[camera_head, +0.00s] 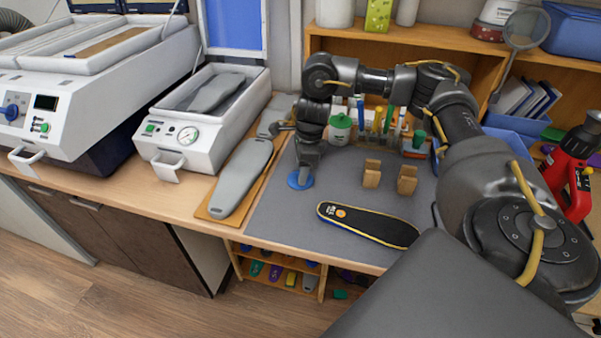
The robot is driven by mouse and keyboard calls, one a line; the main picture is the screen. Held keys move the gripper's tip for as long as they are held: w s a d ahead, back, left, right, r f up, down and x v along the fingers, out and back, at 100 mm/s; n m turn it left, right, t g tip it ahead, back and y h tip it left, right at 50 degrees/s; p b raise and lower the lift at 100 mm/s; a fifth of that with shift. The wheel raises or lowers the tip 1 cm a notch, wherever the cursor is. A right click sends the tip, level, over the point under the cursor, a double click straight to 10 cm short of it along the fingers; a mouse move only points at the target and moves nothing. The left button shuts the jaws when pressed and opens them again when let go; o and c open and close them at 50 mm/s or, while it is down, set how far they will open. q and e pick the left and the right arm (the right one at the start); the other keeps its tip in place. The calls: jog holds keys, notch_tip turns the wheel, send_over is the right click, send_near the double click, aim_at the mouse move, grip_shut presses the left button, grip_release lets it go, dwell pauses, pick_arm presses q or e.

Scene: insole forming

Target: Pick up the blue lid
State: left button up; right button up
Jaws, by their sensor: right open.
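A small round blue lid (294,184) lies flat on the grey mat, near the mat's left side. My right gripper (305,172) points straight down over it, and its fingers cover the middle and back of the lid. The gripper is open, with its fingertips at or just above the lid; I cannot tell if they touch it. My left gripper is not in view.
A dark insole (369,225) with a yellow edge lies to the right on the grey mat (290,228). Two wooden blocks (372,173) stand behind it. A grey shoe form (240,178) lies left of the mat. A green-topped jar (340,130) and tools stand behind.

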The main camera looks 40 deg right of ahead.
grip_shut()
